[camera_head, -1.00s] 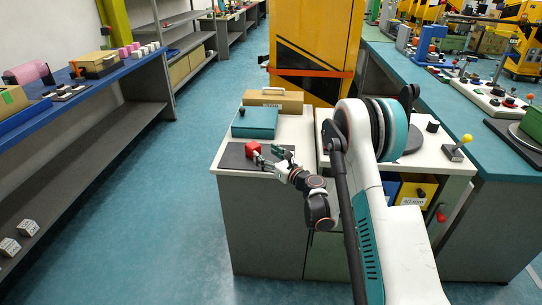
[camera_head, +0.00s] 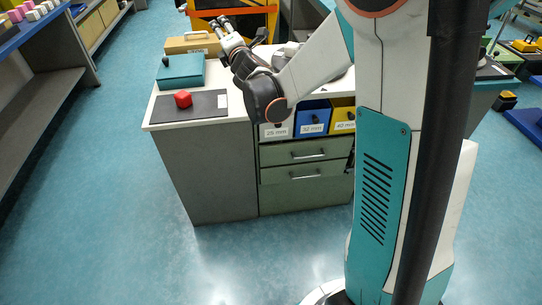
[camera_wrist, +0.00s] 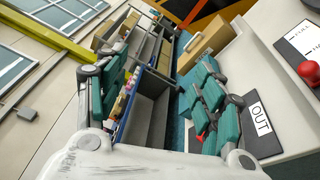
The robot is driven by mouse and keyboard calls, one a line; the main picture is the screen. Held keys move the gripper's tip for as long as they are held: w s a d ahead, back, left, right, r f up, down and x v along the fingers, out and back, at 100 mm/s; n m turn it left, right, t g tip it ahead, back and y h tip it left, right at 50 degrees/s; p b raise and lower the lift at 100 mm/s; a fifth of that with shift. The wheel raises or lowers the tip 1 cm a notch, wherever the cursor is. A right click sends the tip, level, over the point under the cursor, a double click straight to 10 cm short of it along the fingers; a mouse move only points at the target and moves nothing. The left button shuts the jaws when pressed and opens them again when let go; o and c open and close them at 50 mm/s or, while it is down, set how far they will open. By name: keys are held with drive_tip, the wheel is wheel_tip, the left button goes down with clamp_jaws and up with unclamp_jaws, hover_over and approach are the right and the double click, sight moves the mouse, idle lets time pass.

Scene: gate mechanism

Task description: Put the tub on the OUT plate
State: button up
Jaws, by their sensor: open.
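In the wrist view the label on the dark plate (camera_wrist: 268,146) reads OUT, and a bit of red (camera_wrist: 200,136) shows behind a finger. My gripper (camera_head: 222,24) is above and behind the plate, apart from the red tub. In the wrist view my gripper (camera_wrist: 160,98) has its teal fingers spread wide with nothing held between them.
A teal box (camera_head: 180,72) with a dark knob stands behind the plate, and a tan case (camera_head: 190,43) behind that. Labelled bins (camera_head: 312,118) and drawers (camera_head: 305,152) are in the cabinet front. A red knob (camera_wrist: 309,73) is at right in the wrist view. Floor at left is clear.

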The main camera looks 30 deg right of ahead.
drive_tip(key=s+d+m+g+h, duration=0.15)
drive_tip(key=s+m+g, duration=0.35)
drive_tip(key=s+m, duration=1)
drive_tip(key=s+a+f+m+g+y, duration=0.1)
drive_tip(key=s+a+f+m+g, duration=0.1)
drive_tip(key=s, duration=0.6)
drive_tip(key=s+a+f+m+g+y, duration=0.1)
drive_tip(key=s+a+f+m+g, duration=0.1)
drive_tip(key=s, duration=0.7)
drive_tip(key=s+a+f+m+g+y, duration=0.1)
drive_tip(key=s+a+f+m+g, duration=0.1)
drive_tip(key=s+f, duration=0.3)
drive_tip(key=s+a, duration=0.1)
drive_tip(key=s, duration=0.3)
drive_tip(key=shift+a+f, duration=0.25)
drive_tip(key=shift+a, duration=0.05)
